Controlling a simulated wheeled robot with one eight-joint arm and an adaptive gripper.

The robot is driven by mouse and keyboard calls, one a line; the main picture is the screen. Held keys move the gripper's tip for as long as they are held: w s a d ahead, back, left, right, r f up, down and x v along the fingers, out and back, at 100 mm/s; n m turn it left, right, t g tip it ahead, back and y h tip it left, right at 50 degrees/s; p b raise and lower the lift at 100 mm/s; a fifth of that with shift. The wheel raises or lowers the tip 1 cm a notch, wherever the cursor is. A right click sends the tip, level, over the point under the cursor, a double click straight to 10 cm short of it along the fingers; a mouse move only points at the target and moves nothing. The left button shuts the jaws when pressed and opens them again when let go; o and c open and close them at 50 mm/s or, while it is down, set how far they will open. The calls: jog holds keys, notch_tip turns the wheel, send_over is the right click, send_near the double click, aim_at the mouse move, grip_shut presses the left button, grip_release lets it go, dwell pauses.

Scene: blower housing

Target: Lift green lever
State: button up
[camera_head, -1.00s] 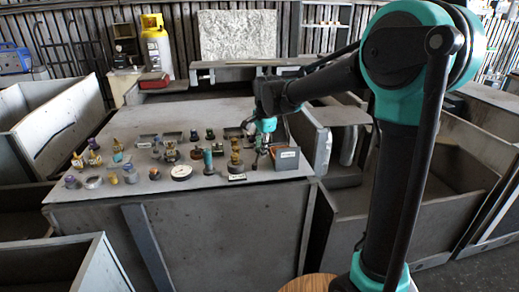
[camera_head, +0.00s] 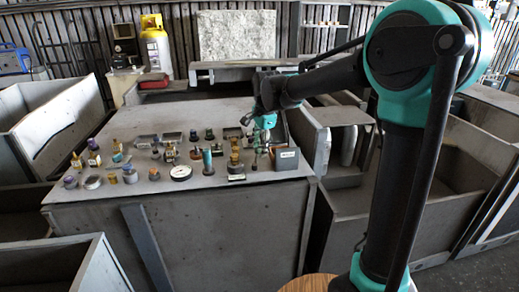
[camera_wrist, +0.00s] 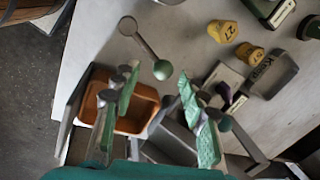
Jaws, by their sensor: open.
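In the wrist view a lever (camera_wrist: 146,47) has a thin metal rod, a grey round end at the upper left and a green ball end (camera_wrist: 162,69). The green ball shows just beyond and between the fingertips of my gripper (camera_wrist: 158,84). My gripper is open, with its green-padded fingers on either side and nothing held between them. In the head view my gripper (camera_head: 261,143) points down over the right part of the grey table; the lever is too small to make out there. Contact between ball and fingers cannot be told.
An orange-lined open box (camera_wrist: 137,112) lies below the left finger in the wrist view. Yellow knobs (camera_wrist: 222,31) and a grey labelled tray (camera_wrist: 270,75) are to the right.

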notch_tip(320, 180, up, 10)
jog(key=s+d, duration=0.1)
jog(key=shift+s+r, duration=0.15)
jog(key=shift+s, duration=0.2)
jog(key=shift+d, duration=0.1)
